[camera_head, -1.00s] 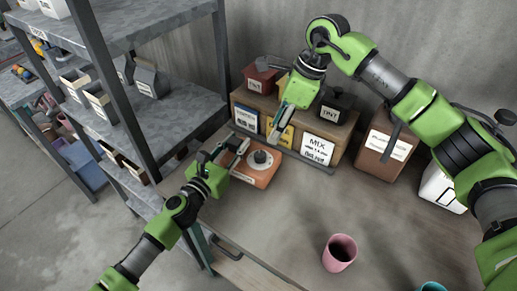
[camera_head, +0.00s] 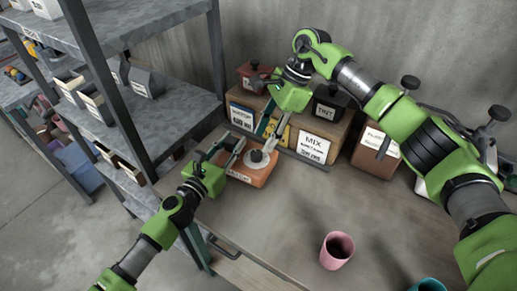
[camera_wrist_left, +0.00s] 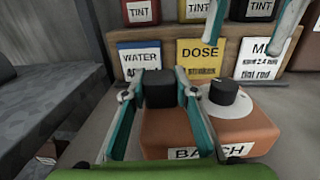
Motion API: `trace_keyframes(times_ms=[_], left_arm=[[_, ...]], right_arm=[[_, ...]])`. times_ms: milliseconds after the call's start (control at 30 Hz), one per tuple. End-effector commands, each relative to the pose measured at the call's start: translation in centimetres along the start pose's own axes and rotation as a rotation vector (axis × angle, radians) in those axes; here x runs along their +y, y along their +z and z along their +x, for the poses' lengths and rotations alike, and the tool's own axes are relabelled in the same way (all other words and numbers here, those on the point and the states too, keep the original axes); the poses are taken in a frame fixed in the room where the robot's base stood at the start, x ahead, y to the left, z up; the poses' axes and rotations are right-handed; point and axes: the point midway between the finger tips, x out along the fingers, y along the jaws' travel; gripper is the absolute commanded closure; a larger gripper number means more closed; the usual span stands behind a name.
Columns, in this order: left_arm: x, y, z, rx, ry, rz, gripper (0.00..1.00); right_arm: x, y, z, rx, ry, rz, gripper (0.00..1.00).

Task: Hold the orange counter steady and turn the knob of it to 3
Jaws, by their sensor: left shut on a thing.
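The orange counter (camera_head: 250,176) sits on the table, below the labelled box stand. Its upright black knob (camera_head: 257,156) stands on a round pale dial; the knob also shows in the left wrist view (camera_wrist_left: 224,91). The dial's setting is too small to read. My left gripper (camera_head: 231,151) is shut on a black block (camera_wrist_left: 159,88) at the counter's left side. My right gripper (camera_head: 272,133) is open, its fingers pointing down just above and behind the knob. In the left wrist view its two fingers (camera_wrist_left: 246,46) are apart, with nothing between them.
Behind the counter is a wooden stand (camera_head: 331,133) with WATER, DOSE and MIX labels and TINT containers on top. A brown box (camera_head: 369,160) stands to its right. A pink cup (camera_head: 337,251) is at the front. A metal shelf (camera_head: 172,108) borders the left. The middle table is clear.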

Motion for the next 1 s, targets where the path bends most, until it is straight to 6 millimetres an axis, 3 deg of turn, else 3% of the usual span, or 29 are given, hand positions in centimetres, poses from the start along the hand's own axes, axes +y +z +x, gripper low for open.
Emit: trace_keyframes(times_ms=[100, 300, 700, 867, 1000], left_arm=[[0.0, -0.1, 0.0, 0.001, 0.000, 0.000, 1.00], [0.0, -0.1, 0.0, 0.001, 0.000, 0.000, 1.00], [0.0, -0.1, 0.0, 0.001, 0.000, 0.000, 1.00], [0.0, -0.1, 0.0, 0.001, 0.001, 0.000, 1.00], [0.0, -0.1, 0.0, 0.001, 0.000, 0.000, 1.00]], right_arm=[[0.1, 0.0, 2.4, -0.001, 0.002, 0.001, 0.60], [0.0, 0.0, 5.0, -0.001, 0.000, 0.001, 0.60], [0.0, 0.0, 5.7, 0.001, -0.001, 0.001, 0.60], [0.0, 0.0, 5.7, 0.001, -0.001, 0.001, 0.99], [0.0, 0.0, 5.7, 0.001, -0.001, 0.001, 0.99]])
